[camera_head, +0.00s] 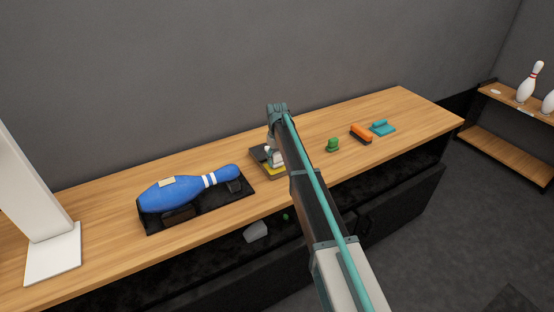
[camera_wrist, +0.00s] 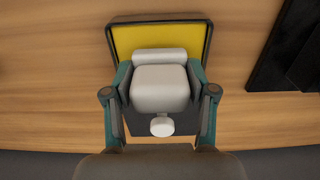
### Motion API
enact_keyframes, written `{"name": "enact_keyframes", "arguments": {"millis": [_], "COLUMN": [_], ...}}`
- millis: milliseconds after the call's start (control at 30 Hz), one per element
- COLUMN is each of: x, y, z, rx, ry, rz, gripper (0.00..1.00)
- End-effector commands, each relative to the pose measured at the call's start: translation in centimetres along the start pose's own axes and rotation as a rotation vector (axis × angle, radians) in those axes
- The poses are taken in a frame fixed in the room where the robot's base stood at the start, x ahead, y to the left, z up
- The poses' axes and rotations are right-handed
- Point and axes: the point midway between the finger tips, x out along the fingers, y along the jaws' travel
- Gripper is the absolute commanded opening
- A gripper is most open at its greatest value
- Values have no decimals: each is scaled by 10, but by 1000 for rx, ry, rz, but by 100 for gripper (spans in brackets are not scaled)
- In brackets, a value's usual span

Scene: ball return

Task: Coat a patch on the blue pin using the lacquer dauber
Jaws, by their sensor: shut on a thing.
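The blue pin (camera_head: 185,189) lies on its side in a black cradle (camera_head: 240,196) on the wooden counter, left of my gripper. It has white neck bands and a pale beige patch (camera_head: 167,182) on its upper body. My gripper (camera_wrist: 159,78) is shut on a pale grey block, apparently the lacquer dauber (camera_wrist: 160,88), between its teal fingers. The dauber is over a dark-rimmed tray with a yellow surface (camera_wrist: 160,36); I cannot tell whether they touch. The tray also shows in the head view (camera_head: 257,153), partly hidden by my arm.
A green-handled item (camera_head: 333,145), an orange brush-like item (camera_head: 361,133) and a teal item (camera_head: 382,128) stand to the right on the counter. A white panel on a base (camera_head: 54,254) stands at the far left. White pins (camera_head: 530,82) are on a separate shelf.

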Motion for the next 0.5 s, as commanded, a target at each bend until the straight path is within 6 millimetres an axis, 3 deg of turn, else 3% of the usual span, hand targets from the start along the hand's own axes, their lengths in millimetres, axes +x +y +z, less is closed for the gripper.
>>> {"name": "enact_keyframes", "arguments": {"millis": [500], "x": [6], "y": [0], "z": [0], "rx": [0], "ry": [0], "rz": [0], "gripper": [29]}}
